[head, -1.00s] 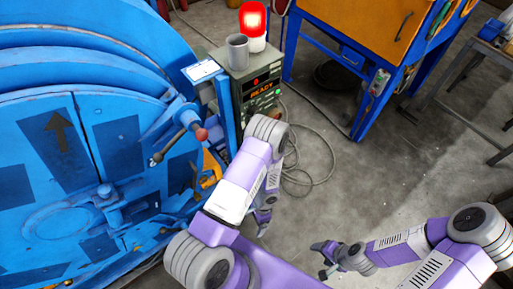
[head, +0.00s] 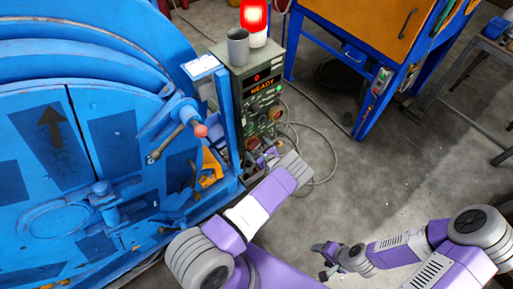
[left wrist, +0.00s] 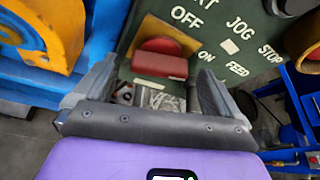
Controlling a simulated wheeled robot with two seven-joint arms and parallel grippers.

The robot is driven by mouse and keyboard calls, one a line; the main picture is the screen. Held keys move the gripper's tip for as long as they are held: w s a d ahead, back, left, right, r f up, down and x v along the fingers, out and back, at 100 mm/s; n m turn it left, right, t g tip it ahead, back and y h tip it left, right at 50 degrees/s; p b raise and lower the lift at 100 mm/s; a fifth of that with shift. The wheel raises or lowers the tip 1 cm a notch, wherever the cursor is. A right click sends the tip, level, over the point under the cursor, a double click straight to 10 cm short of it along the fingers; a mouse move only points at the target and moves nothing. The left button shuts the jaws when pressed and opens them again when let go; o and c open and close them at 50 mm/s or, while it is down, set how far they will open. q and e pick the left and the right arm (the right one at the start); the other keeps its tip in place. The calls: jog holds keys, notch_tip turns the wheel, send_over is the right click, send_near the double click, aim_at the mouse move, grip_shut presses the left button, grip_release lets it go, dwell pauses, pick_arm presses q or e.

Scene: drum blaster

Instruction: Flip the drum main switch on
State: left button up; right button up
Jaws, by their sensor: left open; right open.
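The green control box (head: 240,88) stands right of the blue drum machine, with a lit "READY" display. In the left wrist view, the main switch (left wrist: 160,64) is a red handle on a round red base, near the "OFF" and "ON" labels. I cannot tell which label it points to. My left gripper (head: 263,157) is at the lower front of the box. In the left wrist view the left gripper (left wrist: 155,82) is open, with one finger on each side of the switch; contact is unclear. My right gripper (head: 322,262) is open and empty above the floor.
The blue drum machine (head: 50,135) with a red-knobbed lever fills the left. A grey cup (head: 238,47) and a lit red beacon (head: 254,20) stand on the box. Cables (head: 318,160) lie on the floor. A blue-and-orange cabinet (head: 365,50) stands behind; floor at right is clear.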

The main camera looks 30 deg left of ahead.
pick_arm(q)
jog(key=shift+x, duration=0.85)
jog(key=c, duration=1)
jog(key=b, duration=0.2)
jog(key=m+g+b, duration=0.1)
jog(key=b, duration=0.1)
jog(key=shift+w+f+m, duration=0.1)
jog(key=shift+f+m, duration=0.1)
jog(key=shift+m, duration=0.1)
jog(key=shift+c, duration=0.2)
jog(key=shift+r+m+g+b, duration=0.2)
jog(key=shift+m+g+b, duration=0.35)
jog(key=shift+b, duration=0.3)
jog(key=o, duration=1)
jog(key=shift+o, duration=0.2)
jog(key=shift+d, duration=0.1)
